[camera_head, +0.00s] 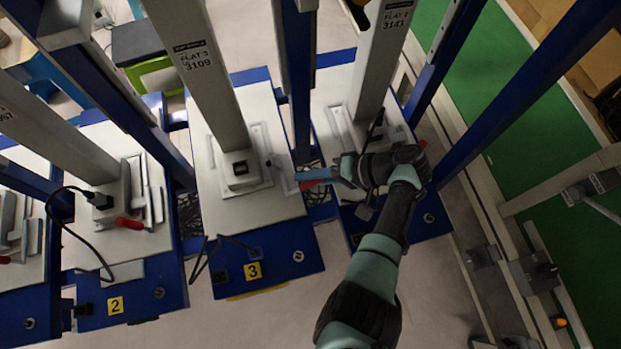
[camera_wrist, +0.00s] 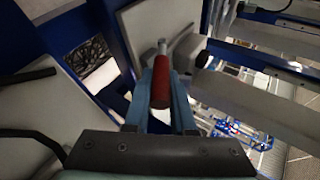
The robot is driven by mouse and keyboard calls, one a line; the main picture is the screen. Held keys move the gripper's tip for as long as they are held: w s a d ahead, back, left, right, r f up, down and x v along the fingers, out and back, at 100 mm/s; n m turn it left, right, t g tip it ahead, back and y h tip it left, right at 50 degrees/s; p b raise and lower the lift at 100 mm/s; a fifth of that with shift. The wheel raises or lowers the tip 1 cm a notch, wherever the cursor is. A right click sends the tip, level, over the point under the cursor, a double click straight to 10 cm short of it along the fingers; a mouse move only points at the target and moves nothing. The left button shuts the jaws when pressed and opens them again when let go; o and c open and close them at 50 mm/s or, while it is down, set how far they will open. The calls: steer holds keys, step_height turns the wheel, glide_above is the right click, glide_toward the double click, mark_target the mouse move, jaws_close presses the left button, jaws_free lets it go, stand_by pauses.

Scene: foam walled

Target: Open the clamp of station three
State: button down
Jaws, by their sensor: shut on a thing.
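Station three is a light grey and blue bench with a yellow "3" label (camera_head: 254,271) in the head view. Its clamp (camera_head: 282,172) sits on the plate to the right of the grey post's foot. My gripper (camera_head: 318,176) reaches in from the right at the bench's right edge. In the wrist view its blue fingers (camera_wrist: 161,100) are shut on the clamp's red handle (camera_wrist: 161,83). The metal rod of the handle shows beyond the red grip. In the head view the fingers hide most of the handle.
Station two, with a yellow "2" label (camera_head: 116,305), stands to the left with its own red-handled clamp (camera_head: 130,223). Grey post (camera_head: 205,75) and blue post (camera_head: 299,80) rise close to the clamp. A loose black cable (camera_head: 207,258) lies at station three's front left.

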steer(key=shift+f, duration=0.15)
stand_by(0.4)
steer(key=c, duration=0.8)
jaws_free()
steer(key=shift+o, duration=0.2)
steer(key=p+v, duration=0.1)
steer(key=v, duration=1.2)
steer(key=shift+f, duration=0.2)
steer(key=shift+w+d, duration=0.1)
steer(key=shift+d, duration=0.05)
